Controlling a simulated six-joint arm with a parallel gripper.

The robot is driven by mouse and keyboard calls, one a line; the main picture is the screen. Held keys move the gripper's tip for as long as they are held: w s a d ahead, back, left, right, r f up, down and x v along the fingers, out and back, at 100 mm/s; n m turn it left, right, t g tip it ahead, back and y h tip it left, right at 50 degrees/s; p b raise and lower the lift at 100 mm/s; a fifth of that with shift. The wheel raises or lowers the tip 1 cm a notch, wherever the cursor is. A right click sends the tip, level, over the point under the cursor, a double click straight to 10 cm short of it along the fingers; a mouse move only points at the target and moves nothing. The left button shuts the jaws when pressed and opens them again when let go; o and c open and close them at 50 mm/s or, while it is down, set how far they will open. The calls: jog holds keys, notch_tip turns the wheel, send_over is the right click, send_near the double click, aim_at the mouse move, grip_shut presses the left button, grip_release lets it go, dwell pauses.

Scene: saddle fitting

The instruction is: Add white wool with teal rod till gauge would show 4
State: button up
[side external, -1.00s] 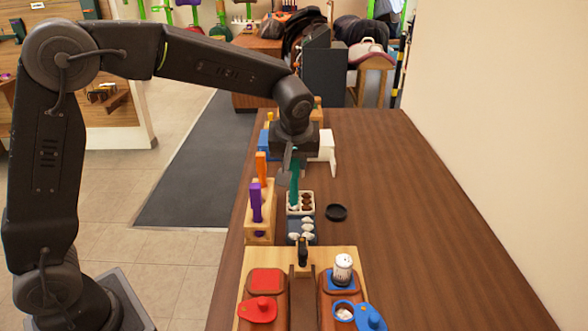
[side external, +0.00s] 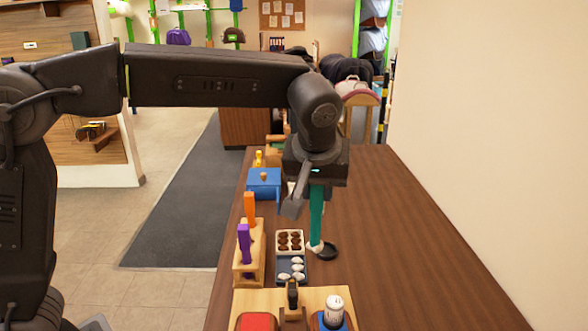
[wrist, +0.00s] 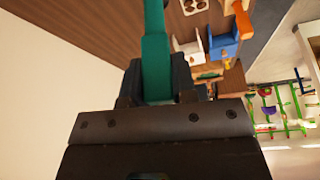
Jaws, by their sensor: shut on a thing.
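My gripper (side external: 316,183) is shut on the teal rod (side external: 316,215), which points down. In the wrist view the teal rod (wrist: 155,55) runs away between the jaws. A small white tuft (side external: 315,247) shows at the rod's lower end, beside or over the left edge of a black round dish (side external: 329,251); I cannot tell whether it touches the dish. White wool tufts (side external: 291,270) lie in a dark tray. A white cylinder with dark marks (side external: 333,309) stands on a blue-edged pad at the front; whether it is the gauge is unclear.
A white tray with brown lumps (side external: 290,241) lies behind the dark tray. A wooden rack (side external: 249,265) holds an orange and a purple tool at left. A blue box (side external: 264,183) stands farther back. The wooden board (side external: 262,298) is at the front. The table's right side is clear.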

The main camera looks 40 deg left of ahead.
jog(key=s+d+m+h, duration=0.1)
jog(key=s+d+m, duration=0.2)
jog(key=s+d, duration=0.75)
notch_tip(320, 180, down, 10)
jog(key=w+d, duration=0.1)
jog(key=w, duration=0.1)
jog(key=shift+w+d, duration=0.3)
jog(key=shift+d, duration=0.05)
jog(key=shift+f, duration=1.85)
dwell(1.1)
jog(key=shift+r, duration=0.1)
notch_tip(320, 180, up, 8)
dwell(1.0)
